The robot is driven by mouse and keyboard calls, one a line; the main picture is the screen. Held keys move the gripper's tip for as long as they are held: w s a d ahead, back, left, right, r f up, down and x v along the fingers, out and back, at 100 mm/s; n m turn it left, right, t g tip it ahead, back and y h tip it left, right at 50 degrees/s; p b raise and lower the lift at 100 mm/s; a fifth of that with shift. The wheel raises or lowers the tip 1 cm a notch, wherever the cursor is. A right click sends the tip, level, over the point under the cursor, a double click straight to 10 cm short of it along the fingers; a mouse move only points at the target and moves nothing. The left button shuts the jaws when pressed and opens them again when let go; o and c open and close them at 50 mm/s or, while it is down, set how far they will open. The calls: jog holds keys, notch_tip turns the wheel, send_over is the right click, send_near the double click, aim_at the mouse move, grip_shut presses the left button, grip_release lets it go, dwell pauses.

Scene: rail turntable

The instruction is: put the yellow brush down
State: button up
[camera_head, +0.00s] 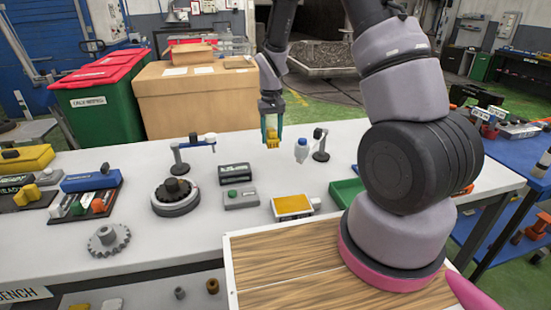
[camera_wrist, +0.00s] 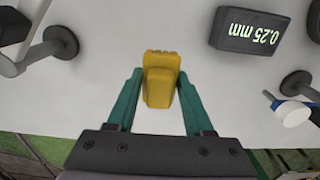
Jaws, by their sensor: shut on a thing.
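The yellow brush (camera_wrist: 160,80) is held between the green fingers of my gripper (camera_wrist: 158,92) in the wrist view. Its bristle end points toward the top of that picture. In the head view my gripper (camera_head: 271,135) hangs over the far part of the white bench (camera_head: 130,235), with the yellow brush (camera_head: 273,141) at its tips. The brush appears to be above the bench top; the exact gap is hard to tell.
A dark block marked 0.25 mm (camera_wrist: 250,30) lies right of the brush in the wrist view. Stands (camera_head: 181,165) and (camera_head: 320,150) flank my gripper. A white bottle (camera_head: 301,150), a turntable (camera_head: 175,195), a grey box (camera_head: 240,197) and a yellow pad (camera_head: 293,206) are near.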

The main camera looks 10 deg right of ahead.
aim_at(272, 163)
notch_tip(272, 163, down, 8)
jog(key=shift+r, duration=0.25)
jog(key=shift+f, duration=0.1)
jog(key=o, duration=1.2)
